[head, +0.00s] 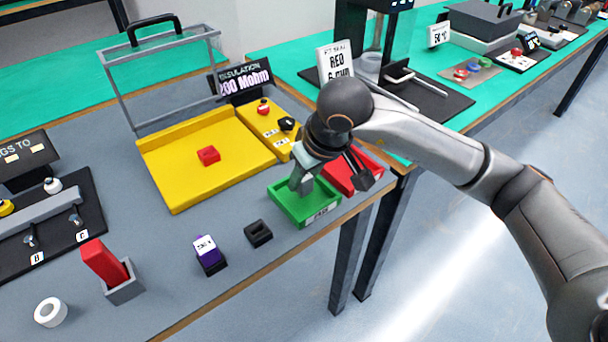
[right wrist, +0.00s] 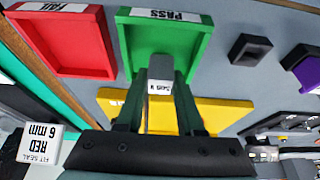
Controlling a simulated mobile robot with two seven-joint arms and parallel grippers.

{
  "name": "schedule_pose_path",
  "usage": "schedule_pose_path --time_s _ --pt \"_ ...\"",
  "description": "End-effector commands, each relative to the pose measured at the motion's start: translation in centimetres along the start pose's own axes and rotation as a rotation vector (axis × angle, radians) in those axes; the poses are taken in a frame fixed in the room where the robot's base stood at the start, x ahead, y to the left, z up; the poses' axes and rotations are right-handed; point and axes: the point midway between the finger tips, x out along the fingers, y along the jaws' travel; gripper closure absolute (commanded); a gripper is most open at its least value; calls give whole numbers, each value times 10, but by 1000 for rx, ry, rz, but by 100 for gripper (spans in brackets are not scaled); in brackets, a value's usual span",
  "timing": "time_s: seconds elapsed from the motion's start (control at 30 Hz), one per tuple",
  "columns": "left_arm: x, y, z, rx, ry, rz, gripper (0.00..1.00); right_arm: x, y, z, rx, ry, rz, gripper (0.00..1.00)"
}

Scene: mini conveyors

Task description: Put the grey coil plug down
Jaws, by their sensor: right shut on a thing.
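The grey coil plug (right wrist: 160,68) is held between the two fingers of my right gripper (right wrist: 158,95) in the right wrist view, with a small white label on it. In the head view, my right gripper (head: 303,176) hangs over the green PASS tray (head: 325,214), and the plug (head: 306,186) shows as a small grey block at its fingers. The green tray (right wrist: 128,45) lies behind the plug in the wrist view. I cannot tell whether the plug touches the tray floor. My left gripper is not in view.
The red FAIL tray (head: 372,180) stands right beside the green one. A yellow tester tray (head: 180,192) with a red block (head: 208,155) is to the left. A black empty holder (head: 258,233) and a purple plug (head: 207,251) stand near the front edge.

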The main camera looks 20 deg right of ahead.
Motion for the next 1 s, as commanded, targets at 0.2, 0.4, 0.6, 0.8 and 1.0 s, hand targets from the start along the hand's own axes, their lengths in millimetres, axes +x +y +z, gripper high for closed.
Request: schedule_pose_path --time_s 0.2,0.4,0.6,0.8,1.0 --pt "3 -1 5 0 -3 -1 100 4 0 2 0 0 0 61" --pt "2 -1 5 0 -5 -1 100 3 0 2 0 -1 0 39" --pt "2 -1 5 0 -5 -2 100 3 0 2 1 -1 0 33" --pt "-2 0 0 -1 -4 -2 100 -2 0 0 1 -1 0 33" --pt "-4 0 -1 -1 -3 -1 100 -36 1 -2 -1 5 4 33"
